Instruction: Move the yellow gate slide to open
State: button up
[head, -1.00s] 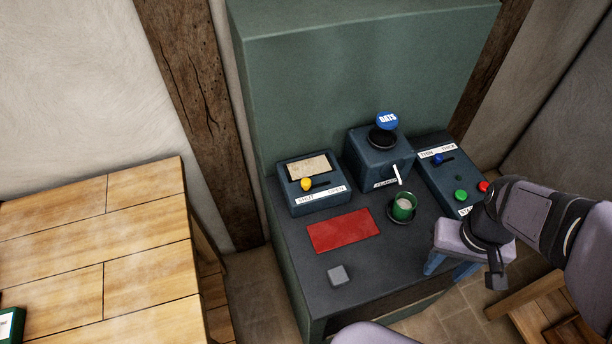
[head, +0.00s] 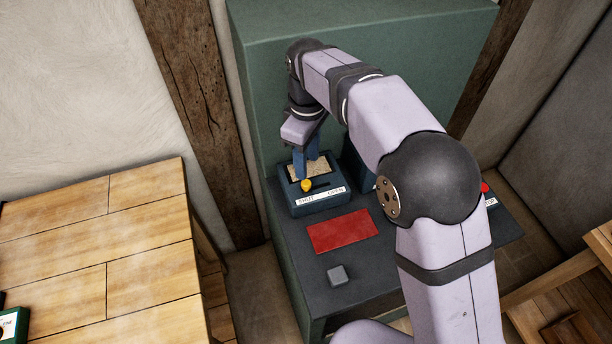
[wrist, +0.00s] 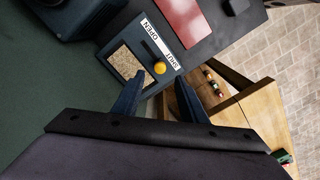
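The yellow gate slide knob (head: 306,185) sits at the left end of its dark slot, by the SHUT label, on a dark blue box (head: 318,206). In the wrist view the knob (wrist: 159,68) is by the word SHUT, with the empty slot running toward OPEN. A window of grain shows beside the slot. My gripper (head: 306,160) is over the back of the box, fingers pointing down. In the wrist view my gripper (wrist: 160,84) is open, its blue fingers apart. The knob appears just beyond the gap between the tips; I see no contact.
A red plate (head: 342,231) and a small grey block (head: 337,275) lie on the dark bench in front of the box. A green cabinet wall (head: 262,90) rises behind. My arm hides most of the oats unit and right-hand controls. A wooden table (head: 100,250) stands left.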

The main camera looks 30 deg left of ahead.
aim_at(306, 182)
jog(key=shift+a+f+p, duration=0.1)
jog(key=shift+f+p, duration=1.15)
jog(key=shift+f, duration=2.4)
grip_shut()
jog(key=shift+w+d, duration=2.25)
